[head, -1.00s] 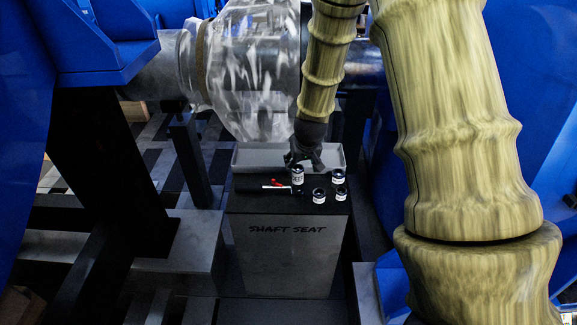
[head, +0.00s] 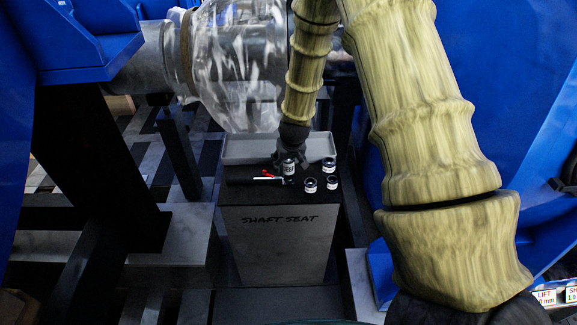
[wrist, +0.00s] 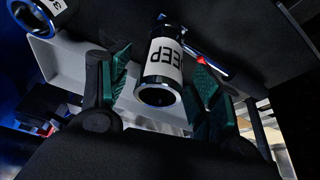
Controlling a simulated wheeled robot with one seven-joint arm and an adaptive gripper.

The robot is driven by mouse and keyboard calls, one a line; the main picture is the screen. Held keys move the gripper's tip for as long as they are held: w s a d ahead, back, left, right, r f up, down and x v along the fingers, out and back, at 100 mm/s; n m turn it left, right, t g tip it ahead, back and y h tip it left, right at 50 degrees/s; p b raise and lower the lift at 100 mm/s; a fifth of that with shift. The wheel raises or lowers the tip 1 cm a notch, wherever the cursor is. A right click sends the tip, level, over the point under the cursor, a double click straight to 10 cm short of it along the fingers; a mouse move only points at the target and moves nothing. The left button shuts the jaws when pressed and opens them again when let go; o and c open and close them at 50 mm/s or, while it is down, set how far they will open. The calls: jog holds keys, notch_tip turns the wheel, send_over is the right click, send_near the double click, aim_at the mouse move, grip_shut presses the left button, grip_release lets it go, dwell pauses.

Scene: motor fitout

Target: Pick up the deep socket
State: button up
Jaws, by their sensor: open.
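The deep socket (head: 289,168) is a dark cylinder with a white label, standing on the black top of the pedestal. In the wrist view the socket (wrist: 160,92) shows the letters "EEP" on its label and lies between the two green-padded fingers. My gripper (head: 290,155) is right at the socket in the head view and partly overlaps its upper end. In the wrist view my gripper (wrist: 163,78) is open, with a gap visible on each side of the socket. I cannot tell exactly how far down the fingers reach along it.
Other labelled sockets stand close by on the right: one at the back (head: 329,165) and two in front (head: 310,185) (head: 333,184). A red-and-white marked tool (head: 268,178) lies left of the deep socket. A grey tray (head: 240,150) is behind. The pedestal (head: 280,250) reads "SHAFT SEAT".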

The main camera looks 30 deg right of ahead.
aim_at(288, 165)
jog(key=shift+p+x, duration=0.3)
jog(key=shift+x, duration=1.5)
jog(key=c, duration=1.3)
